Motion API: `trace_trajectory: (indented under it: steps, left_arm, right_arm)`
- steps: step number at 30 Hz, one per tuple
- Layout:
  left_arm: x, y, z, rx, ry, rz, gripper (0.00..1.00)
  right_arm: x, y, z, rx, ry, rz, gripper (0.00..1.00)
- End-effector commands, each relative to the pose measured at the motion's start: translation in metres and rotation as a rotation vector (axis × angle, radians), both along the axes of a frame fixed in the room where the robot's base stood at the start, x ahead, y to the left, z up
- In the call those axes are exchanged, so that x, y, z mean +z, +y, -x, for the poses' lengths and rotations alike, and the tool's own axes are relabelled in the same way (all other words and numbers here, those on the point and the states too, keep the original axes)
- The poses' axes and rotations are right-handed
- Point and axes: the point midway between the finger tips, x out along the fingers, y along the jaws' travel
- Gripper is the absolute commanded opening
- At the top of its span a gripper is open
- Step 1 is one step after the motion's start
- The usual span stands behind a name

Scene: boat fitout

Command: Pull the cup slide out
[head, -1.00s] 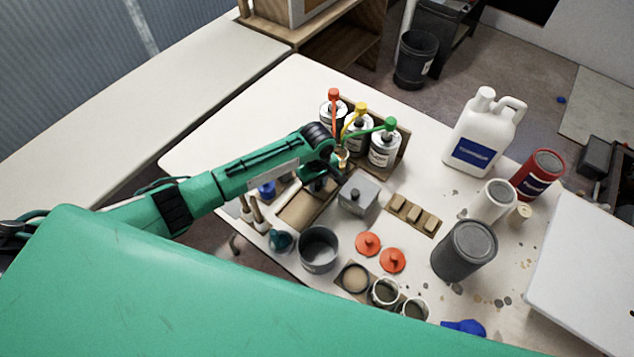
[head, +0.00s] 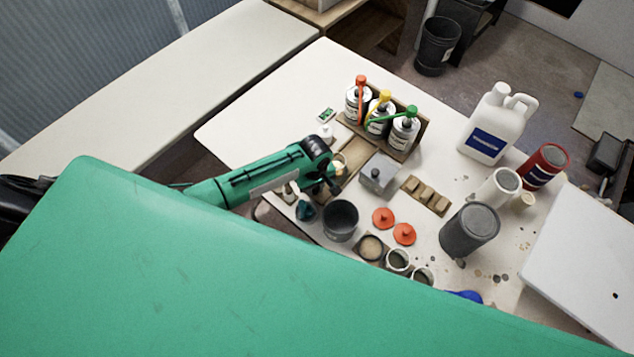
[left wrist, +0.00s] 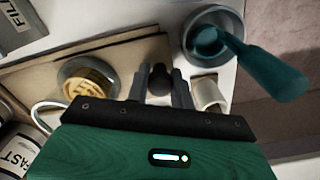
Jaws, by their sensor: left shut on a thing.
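A clear cup with yellow contents (left wrist: 88,85) sits on the tan cup slide (left wrist: 60,68), beside my left fingers in the left wrist view. In the head view the cup (head: 341,164) shows just behind my left gripper (head: 333,186), and a tan strip (head: 368,156) runs from there toward the pump bottles. In the left wrist view my left gripper (left wrist: 160,88) is shut around a dark round knob (left wrist: 160,80). The knob's join to the slide is hidden. My right gripper is not in view.
Pump bottles with red, yellow and green heads (head: 381,112) stand behind the slide. A grey box (head: 379,174) is right of it. A dark grey can (head: 341,217) and a teal-handled item (head: 306,211) are close in front. The table's far left is mostly clear.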

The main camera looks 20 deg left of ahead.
Motion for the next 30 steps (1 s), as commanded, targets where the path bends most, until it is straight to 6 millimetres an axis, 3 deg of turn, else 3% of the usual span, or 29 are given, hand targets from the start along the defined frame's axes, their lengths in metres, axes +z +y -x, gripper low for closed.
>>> trace_trajectory:
  steps: [5, 6, 9, 20, 26, 30]
  left_arm:
    - [-0.001, 0.001, 0.000, 0.001, -0.001, -0.002, 0.00]
    - [-0.001, 0.001, 0.000, 0.001, -0.001, -0.002, 0.31]
    - [-0.001, 0.001, 0.000, 0.001, -0.001, -0.001, 0.45]
    - [0.004, 0.000, -0.001, 0.001, -0.004, 0.001, 0.45]
    - [0.031, 0.000, -0.001, 0.000, -0.004, 0.001, 0.45]
    - [0.062, 0.000, -0.002, 0.001, -0.005, 0.002, 0.45]
  right_arm:
    - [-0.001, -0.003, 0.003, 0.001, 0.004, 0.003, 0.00]
    - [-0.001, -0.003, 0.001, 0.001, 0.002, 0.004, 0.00]
    - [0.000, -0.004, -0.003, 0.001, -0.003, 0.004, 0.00]
    - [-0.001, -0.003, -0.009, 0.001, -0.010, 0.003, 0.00]
    - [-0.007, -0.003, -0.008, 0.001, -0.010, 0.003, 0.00]
    - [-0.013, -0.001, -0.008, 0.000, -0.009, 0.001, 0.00]
